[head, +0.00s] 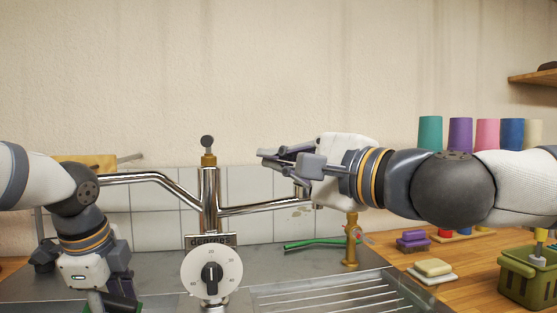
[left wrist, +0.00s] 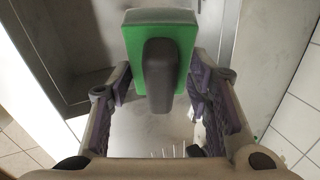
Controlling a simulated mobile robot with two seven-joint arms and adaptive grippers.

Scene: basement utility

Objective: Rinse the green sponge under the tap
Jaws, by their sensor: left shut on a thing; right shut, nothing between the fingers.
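The green sponge (left wrist: 183,40) has a grey grip on it and fills the upper middle of the left wrist view. My left gripper (left wrist: 160,88) is shut on it, with a finger on each side. In the head view, my left gripper (head: 108,296) points down at the lower left, and only a dark green sliver of the sponge shows. The chrome tap (head: 209,193) stands in the middle, with a pipe to each side. My right gripper (head: 268,157) is shut and empty, above the tap's right pipe. I see no running water.
A white dial (head: 211,273) marked "degrees" is in front of the tap. A ridged metal drainboard (head: 330,297) lies to the right, with a brass tap (head: 351,240) behind it. The wooden counter (head: 400,262) holds a soap bar (head: 434,267), a purple brush (head: 413,241) and a green basket (head: 528,277).

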